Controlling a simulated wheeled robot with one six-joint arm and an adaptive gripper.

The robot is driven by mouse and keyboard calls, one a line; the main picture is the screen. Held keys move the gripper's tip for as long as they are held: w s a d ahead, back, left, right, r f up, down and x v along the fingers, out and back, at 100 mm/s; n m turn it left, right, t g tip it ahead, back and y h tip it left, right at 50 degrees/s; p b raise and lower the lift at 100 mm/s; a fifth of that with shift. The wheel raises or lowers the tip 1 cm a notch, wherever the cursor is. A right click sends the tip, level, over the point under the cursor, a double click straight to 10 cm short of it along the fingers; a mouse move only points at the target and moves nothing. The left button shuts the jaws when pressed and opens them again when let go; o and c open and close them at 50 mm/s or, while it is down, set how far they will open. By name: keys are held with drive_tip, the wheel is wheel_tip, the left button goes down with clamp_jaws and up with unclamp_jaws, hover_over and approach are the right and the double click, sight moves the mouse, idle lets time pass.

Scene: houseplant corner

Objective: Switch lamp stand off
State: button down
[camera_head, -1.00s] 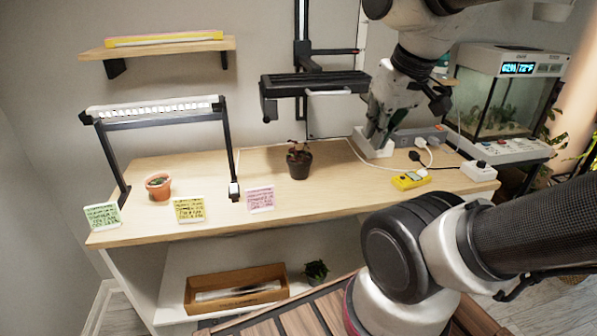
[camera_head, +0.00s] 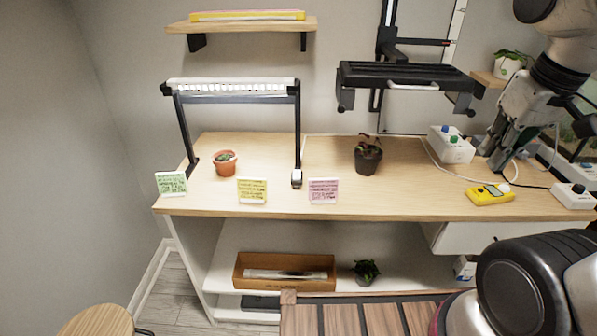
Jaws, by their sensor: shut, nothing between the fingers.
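The lamp stand (camera_head: 232,88) stands at the left of the wooden table, a white light bar on a black two-legged frame. The bar looks white, but I cannot tell whether it is lit. A small white and black piece (camera_head: 297,178), perhaps its switch, sits at the foot of the right leg. My gripper (camera_head: 497,164) is at the right of the table, shut and empty. It is beside a white box with green and blue buttons (camera_head: 451,146), far to the right of the lamp stand. I cannot tell whether it touches the box.
A terracotta pot (camera_head: 225,163) stands under the lamp stand, with green, yellow and pink note cards (camera_head: 323,191) along the front edge. A black pot (camera_head: 368,157) stands mid-table under a black hanging fixture (camera_head: 405,76). A yellow meter (camera_head: 489,194) and cables lie at right.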

drive_tip(key=w+a+f+n+g, duration=0.1)
drive_tip(key=w+a+f+n, duration=0.1)
drive_tip(key=w+a+f, duration=0.3)
drive_tip(key=w+a+f+n+g, duration=0.1)
drive_tip(key=w+a+f+n, duration=0.25)
drive_tip(key=a, duration=0.35)
drive_tip(key=n+t+y, duration=0.6)
drive_tip(key=n+t, duration=0.1)
drive_tip(key=n, duration=0.4)
hover_over(294, 174)
drive_tip(key=s, duration=0.1)
wheel_tip(294, 174, down, 4)
drive_tip(key=shift+f+m, duration=0.1)
drive_tip(key=shift+m, duration=0.15)
drive_tip(key=shift+f, duration=0.1)
drive_tip(key=shift+w+d+f, duration=0.1)
drive_tip(key=shift+w+f, duration=0.1)
drive_tip(key=shift+f, duration=1.25)
drive_tip(key=shift+w+a+f, duration=0.1)
drive_tip(key=shift+w+f, duration=0.05)
drive_tip(key=shift+f, duration=1.25)
drive_tip(key=shift+w+d+f, duration=0.1)
drive_tip(key=shift+w+f, duration=0.1)
drive_tip(key=shift+f, duration=1.25)
drive_tip(key=shift+f, duration=0.4)
